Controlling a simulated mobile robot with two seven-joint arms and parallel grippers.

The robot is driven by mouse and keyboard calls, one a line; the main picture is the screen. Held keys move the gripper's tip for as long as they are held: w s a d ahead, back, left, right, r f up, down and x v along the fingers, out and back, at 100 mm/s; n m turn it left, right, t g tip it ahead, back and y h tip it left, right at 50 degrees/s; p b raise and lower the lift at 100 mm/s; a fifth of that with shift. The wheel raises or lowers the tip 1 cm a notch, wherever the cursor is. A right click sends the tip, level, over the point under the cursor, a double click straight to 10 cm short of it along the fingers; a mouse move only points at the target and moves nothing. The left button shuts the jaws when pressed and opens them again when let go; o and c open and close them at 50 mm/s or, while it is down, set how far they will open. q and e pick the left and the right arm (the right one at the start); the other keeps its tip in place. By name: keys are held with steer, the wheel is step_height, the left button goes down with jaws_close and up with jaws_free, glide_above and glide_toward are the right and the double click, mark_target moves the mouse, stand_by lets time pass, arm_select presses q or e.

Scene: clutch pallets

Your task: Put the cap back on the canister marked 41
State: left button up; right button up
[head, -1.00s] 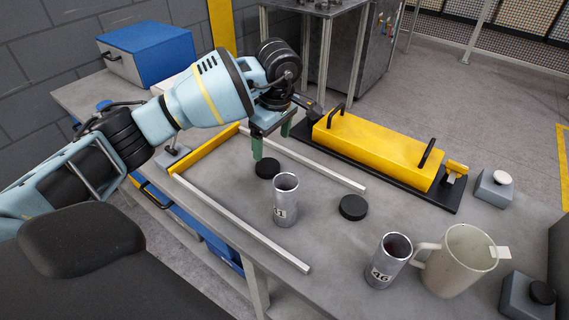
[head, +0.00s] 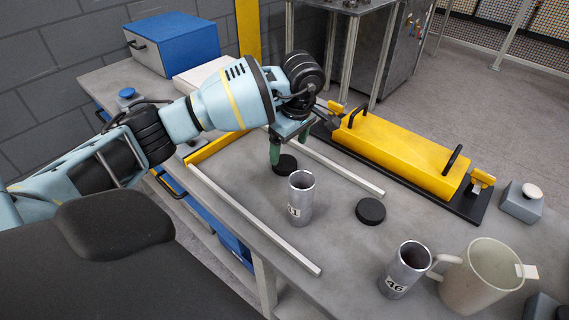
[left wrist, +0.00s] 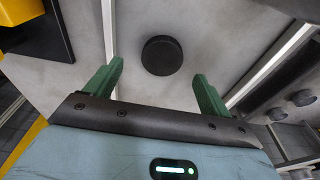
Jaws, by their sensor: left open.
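The open metal canister (head: 301,200) stands upright on the bench; its label is partly turned away and only a final 1 reads clearly. A second open canister (head: 405,270), marked 46, stands nearer the front right. One black round cap (head: 286,167) lies behind the first canister; it also shows in the left wrist view (left wrist: 162,56). Another black cap (head: 370,211) lies to the right of that canister. My left gripper (head: 290,145) is open and empty, pointing down just above the rear cap, with its green fingers (left wrist: 158,72) at either side of it. My right gripper is out of view.
A beige mug (head: 480,280) stands beside canister 46. A yellow block with black handles (head: 400,150) lies on a dark plate behind. Metal rails (head: 255,220) border the cap area. A grey button box (head: 521,202) stands at the right.

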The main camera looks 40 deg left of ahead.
mark_target(285, 163)
arm_select(q)
steer(key=shift+s+a+f, duration=0.1)
steer(key=shift+a+f, duration=0.15)
steer(key=shift+f, duration=1.05)
steer(key=shift+s+a+f, duration=0.1)
steer(key=shift+a+f, duration=0.1)
steer(key=shift+f, duration=1.05)
steer(key=c, duration=1)
